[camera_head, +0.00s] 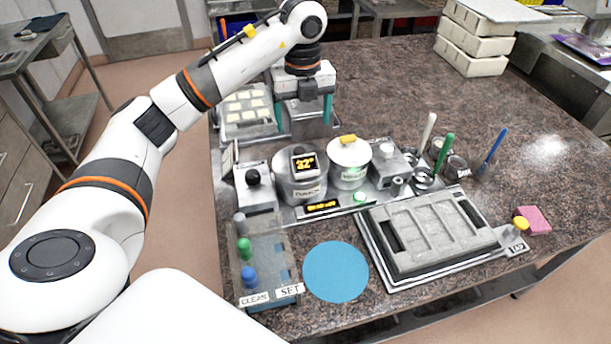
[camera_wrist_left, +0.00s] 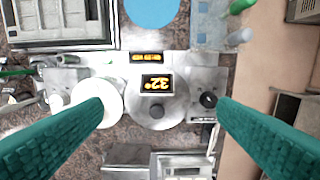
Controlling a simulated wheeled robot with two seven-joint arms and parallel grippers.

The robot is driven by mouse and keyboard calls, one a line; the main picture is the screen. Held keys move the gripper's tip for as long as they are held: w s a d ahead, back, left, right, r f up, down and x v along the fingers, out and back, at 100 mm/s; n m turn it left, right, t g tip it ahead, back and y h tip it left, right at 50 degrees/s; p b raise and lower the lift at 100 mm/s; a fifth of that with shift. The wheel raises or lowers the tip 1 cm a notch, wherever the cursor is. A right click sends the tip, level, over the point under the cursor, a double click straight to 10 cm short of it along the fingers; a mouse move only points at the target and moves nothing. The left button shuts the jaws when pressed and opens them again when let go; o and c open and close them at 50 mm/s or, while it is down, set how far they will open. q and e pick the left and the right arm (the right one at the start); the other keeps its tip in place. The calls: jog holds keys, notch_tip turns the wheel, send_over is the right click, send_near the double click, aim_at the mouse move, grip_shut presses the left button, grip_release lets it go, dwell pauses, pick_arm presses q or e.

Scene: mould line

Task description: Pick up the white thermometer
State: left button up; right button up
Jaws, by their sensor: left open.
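A small white-framed display reading 32°, which looks like the white thermometer (camera_head: 305,164), sits at the dark pot (camera_head: 287,188) in the middle of the station. It also shows in the left wrist view (camera_wrist_left: 157,83), ahead of the fingers near the picture's middle. My left gripper (camera_head: 303,112) is open and empty behind the pots, with teal fingers pointing down. In the left wrist view the fingertips (camera_wrist_left: 160,105) stand wide apart, one on either side of the pot, with the display between them in the picture. My right gripper does not show.
A white-lidded pot (camera_head: 349,172) stands right of the display, a knobbed box (camera_head: 257,192) left. Upright white (camera_head: 429,130), green and blue handles rise farther right. A grey mould (camera_head: 425,225), blue disc (camera_head: 336,271) and CLEAN/SET rack (camera_head: 272,297) lie in front.

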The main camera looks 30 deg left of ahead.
pick_arm(q)
notch_tip(320, 180, down, 3)
jog(key=b, duration=0.2)
jog(key=p, duration=0.3)
send_over(305, 163)
notch_tip(305, 163, down, 6)
jog(key=shift+s+a, duration=0.15)
jog(key=shift+f, duration=0.6)
jog(key=f+p, duration=0.2)
jog(key=f, duration=0.2)
jog(key=shift+w+f+p, duration=0.15)
jog(key=shift+w+p, duration=0.05)
jog(key=shift+p, duration=0.1)
jog(key=shift+f, duration=0.25)
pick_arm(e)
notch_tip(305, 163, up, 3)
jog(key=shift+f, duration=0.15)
